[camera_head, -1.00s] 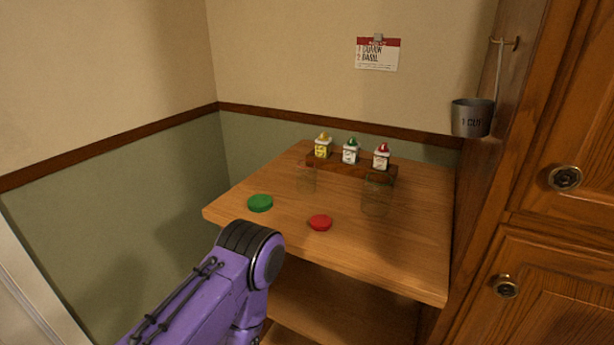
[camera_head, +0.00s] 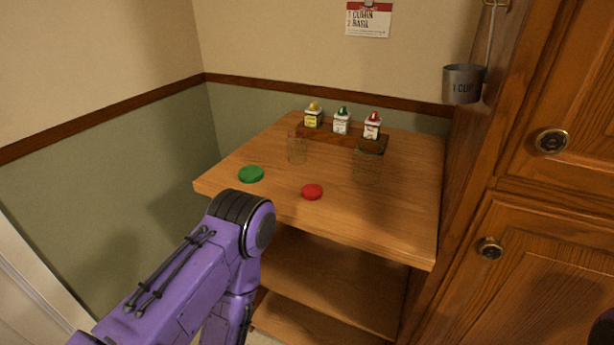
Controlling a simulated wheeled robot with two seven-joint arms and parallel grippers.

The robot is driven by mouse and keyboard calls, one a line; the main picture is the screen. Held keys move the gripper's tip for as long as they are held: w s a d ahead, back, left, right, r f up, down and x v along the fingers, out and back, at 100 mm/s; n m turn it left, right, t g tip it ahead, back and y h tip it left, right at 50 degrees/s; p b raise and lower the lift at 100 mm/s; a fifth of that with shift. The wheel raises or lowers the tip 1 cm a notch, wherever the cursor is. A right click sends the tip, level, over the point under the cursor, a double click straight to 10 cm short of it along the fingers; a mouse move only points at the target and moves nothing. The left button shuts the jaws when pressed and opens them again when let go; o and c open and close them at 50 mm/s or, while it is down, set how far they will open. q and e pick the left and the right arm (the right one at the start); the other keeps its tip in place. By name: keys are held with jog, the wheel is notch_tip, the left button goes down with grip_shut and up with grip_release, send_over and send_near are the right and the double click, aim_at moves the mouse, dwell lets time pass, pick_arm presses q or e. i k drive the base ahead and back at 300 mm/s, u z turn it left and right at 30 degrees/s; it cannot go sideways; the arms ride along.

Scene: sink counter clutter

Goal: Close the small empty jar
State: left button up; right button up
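Two clear glass jars stand open on the wooden counter (camera_head: 400,215). The smaller jar (camera_head: 297,148) is on the left, in front of the spice rack, and looks empty. The larger jar (camera_head: 367,167) is on the right and also looks empty. A green lid (camera_head: 251,174) lies flat near the counter's left edge. A red lid (camera_head: 312,192) lies flat near the front edge. My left arm comes in from the lower left, with its elbow in front of the counter. Its gripper is out of view. My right gripper is not in view.
A wooden rack (camera_head: 345,137) at the back holds three spice bottles with yellow, green and red caps. A metal measuring cup (camera_head: 463,84) hangs at the right beside wooden cabinets (camera_head: 560,90). A note (camera_head: 369,20) hangs on the wall. The counter's right front is clear.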

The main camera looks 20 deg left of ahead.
aim_at(297, 139)
jog(key=k, duration=0.5)
jog(key=u, duration=2.15)
jog(key=i, duration=1.2)
jog(key=z, duration=3.2)
